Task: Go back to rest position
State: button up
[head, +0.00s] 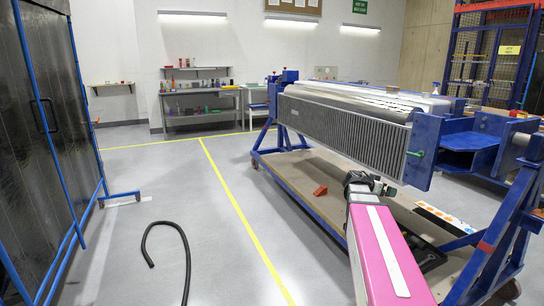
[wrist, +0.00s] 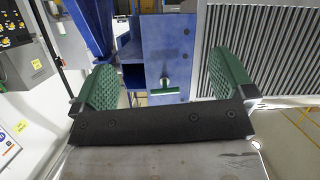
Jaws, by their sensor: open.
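My gripper shows in the wrist view (wrist: 162,88) with its two green ridged fingers spread wide and nothing between them. Beyond the gap is the blue end plate (wrist: 168,45) of the rotary jig, with a green T-shaped handle (wrist: 164,88) on it, apart from the fingers. In the head view my pink arm reaches forward to the jig, and the fingers are hard to make out there. The jig's blue frame (head: 425,150) carries a grey finned panel (head: 340,130). The green handle (head: 414,154) also shows on its near end.
A black hose (head: 187,250) lies on the floor left of a yellow line (head: 235,205). A blue-framed dark screen (head: 45,130) stands at the left. A red-orange object (head: 320,190) lies on the jig's base board (head: 290,180). The floor between screen and jig is mostly clear.

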jog(key=s+a+f+n+g+y, duration=0.2)
jog(key=s+a+f+n+y, duration=0.4)
jog(key=a, duration=0.8)
jog(key=s+a+f+n+g+y, duration=0.3)
jog(key=s+a+f+n+y, duration=0.2)
jog(key=s+a+f, duration=0.6)
jog(key=a+f+y, duration=0.1)
jog(key=a+f, duration=0.2)
jog(key=f, duration=0.3)
jog(key=shift+s+f+n+y, duration=0.3)
jog(key=shift+s+n, duration=0.05)
jog(key=shift+n, duration=0.05)
